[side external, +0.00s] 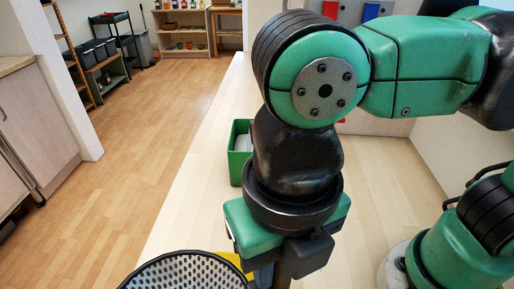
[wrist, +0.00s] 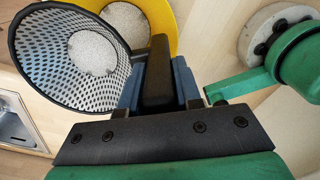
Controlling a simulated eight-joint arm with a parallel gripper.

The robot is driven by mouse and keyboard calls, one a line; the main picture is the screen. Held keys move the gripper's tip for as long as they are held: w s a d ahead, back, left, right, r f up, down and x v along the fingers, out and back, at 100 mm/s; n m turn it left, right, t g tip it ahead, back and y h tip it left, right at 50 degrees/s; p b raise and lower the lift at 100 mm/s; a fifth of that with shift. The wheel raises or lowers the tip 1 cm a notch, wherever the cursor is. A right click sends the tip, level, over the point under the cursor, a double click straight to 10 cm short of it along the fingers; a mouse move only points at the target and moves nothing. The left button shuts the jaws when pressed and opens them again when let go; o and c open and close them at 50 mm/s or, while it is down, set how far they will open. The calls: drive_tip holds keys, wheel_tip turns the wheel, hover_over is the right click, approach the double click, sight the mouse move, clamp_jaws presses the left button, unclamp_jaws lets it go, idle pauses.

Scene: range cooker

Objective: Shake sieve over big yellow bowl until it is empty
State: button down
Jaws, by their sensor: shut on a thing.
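The sieve (wrist: 52,72) has a black rim and a grey perforated wall. In the wrist view it is at the left, with a round patch of pale grainy material (wrist: 92,52) at its bottom. My gripper (wrist: 157,85) is shut on the sieve's black handle. The big yellow bowl (wrist: 168,22) lies behind the sieve and holds pale grainy material. In the side external view the sieve (side external: 190,270) is cut off at the bottom edge, beside my gripper (side external: 270,270). Only a sliver of the yellow bowl (side external: 234,259) shows there.
A green bin (side external: 240,155) with something pale inside stands on the light wooden counter (side external: 195,190), behind my arm. A metal sink (wrist: 14,130) is at the left edge of the wrist view. Red and blue items (side external: 371,11) are at the back. The counter's left part is clear.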

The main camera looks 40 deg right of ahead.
drive_tip(key=shift+d+r, duration=0.2)
drive_tip(key=shift+r, duration=1.8)
drive_tip(key=w+d+m, duration=1)
drive_tip(key=w+m, duration=0.1)
drive_tip(key=m, duration=0.5)
drive_tip(key=w+d+m, duration=1)
drive_tip(key=w+m, duration=0.2)
drive_tip(key=m, duration=0.4)
drive_tip(key=shift+w+r+m, duration=0.15)
drive_tip(key=shift+r+m, duration=0.05)
drive_tip(key=shift+m, duration=0.2)
